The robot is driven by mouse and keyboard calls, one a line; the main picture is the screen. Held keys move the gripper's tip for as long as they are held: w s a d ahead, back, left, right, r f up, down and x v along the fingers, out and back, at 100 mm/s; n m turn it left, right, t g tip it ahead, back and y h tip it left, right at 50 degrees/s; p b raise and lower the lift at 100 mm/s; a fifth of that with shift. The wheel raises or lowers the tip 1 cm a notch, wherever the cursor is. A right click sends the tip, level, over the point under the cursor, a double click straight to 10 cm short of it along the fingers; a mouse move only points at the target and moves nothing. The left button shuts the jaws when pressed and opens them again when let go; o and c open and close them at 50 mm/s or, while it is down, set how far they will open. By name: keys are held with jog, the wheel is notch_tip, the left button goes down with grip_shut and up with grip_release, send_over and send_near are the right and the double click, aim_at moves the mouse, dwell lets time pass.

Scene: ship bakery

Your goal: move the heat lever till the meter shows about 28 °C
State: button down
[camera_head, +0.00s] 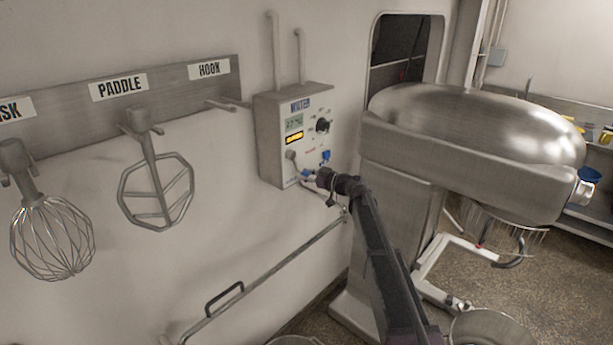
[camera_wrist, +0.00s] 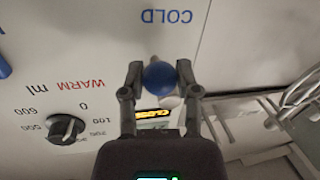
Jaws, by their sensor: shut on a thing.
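The grey water box (camera_head: 270,142) hangs on the wall in the head view. Its small meter display (camera_head: 293,122) seems to start with a 2, but the digits are too small to read surely. In the wrist view a blue ball knob (camera_wrist: 160,77) on a short stem is held between the fingertips of my gripper (camera_wrist: 161,80), shut on it. COLD is printed above it and WARM to its left, both upside down. In the head view my gripper (camera_head: 318,176) is at the box's lower front. It partly hides the lever.
A black dial (camera_head: 322,126) and a second blue handle (camera_head: 326,155) are on the same box. A yellow sign (camera_head: 293,138) sits below the display. The big steel mixer (camera_head: 470,140) stands close at right. Whisk (camera_head: 52,238) and paddle (camera_head: 155,190) hang at left.

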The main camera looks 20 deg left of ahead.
jog(key=shift+c, duration=1.8)
grip_release()
jog(key=shift+s+d, duration=0.15)
jog(key=shift+s+a, duration=0.1)
jog(key=shift+a, duration=0.1)
jog(key=shift+r, duration=0.1)
